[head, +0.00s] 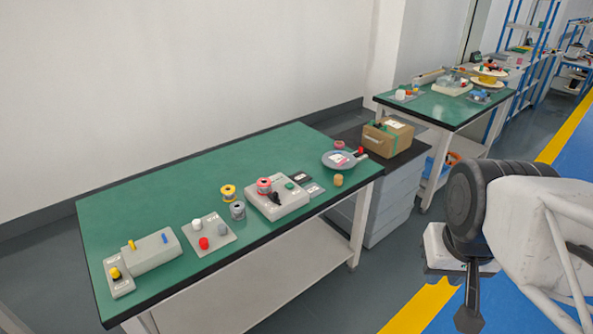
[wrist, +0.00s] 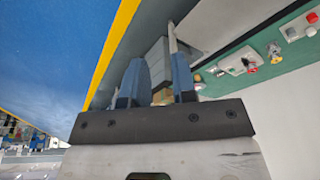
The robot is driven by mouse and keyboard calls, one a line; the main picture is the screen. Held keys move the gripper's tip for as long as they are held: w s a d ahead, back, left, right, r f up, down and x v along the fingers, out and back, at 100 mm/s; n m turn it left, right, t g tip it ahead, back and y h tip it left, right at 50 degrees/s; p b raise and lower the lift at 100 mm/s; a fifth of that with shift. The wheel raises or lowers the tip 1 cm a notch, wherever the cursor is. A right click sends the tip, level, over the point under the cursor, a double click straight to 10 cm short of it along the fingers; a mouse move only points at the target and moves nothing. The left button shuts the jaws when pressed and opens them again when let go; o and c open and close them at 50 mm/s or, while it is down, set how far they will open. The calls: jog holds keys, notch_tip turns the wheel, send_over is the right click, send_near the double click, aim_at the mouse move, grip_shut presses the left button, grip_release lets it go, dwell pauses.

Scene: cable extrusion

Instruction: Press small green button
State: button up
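A small green button (head: 290,185) sits on top of a light grey control box (head: 279,203) toward the right part of the near green table. A red knob (head: 264,185) and a black switch (head: 273,198) are on the same box. My gripper (wrist: 159,78) shows two blue-grey fingers spread apart, with nothing between them. In the head view my arm is at the far right, over the floor, well away from the table and the button. In the wrist view the control box (wrist: 234,66) is small and sideways, and I cannot make out the green button surely.
The green table (head: 150,210) also bears a panel with white, red and grey buttons (head: 209,236), a box with yellow and blue switches (head: 150,250), several spools (head: 228,192) and a grey pan (head: 338,160). A cardboard box (head: 388,137) stands behind. Floor between arm and table is free.

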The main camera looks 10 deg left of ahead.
grip_shut()
dwell(1.4)
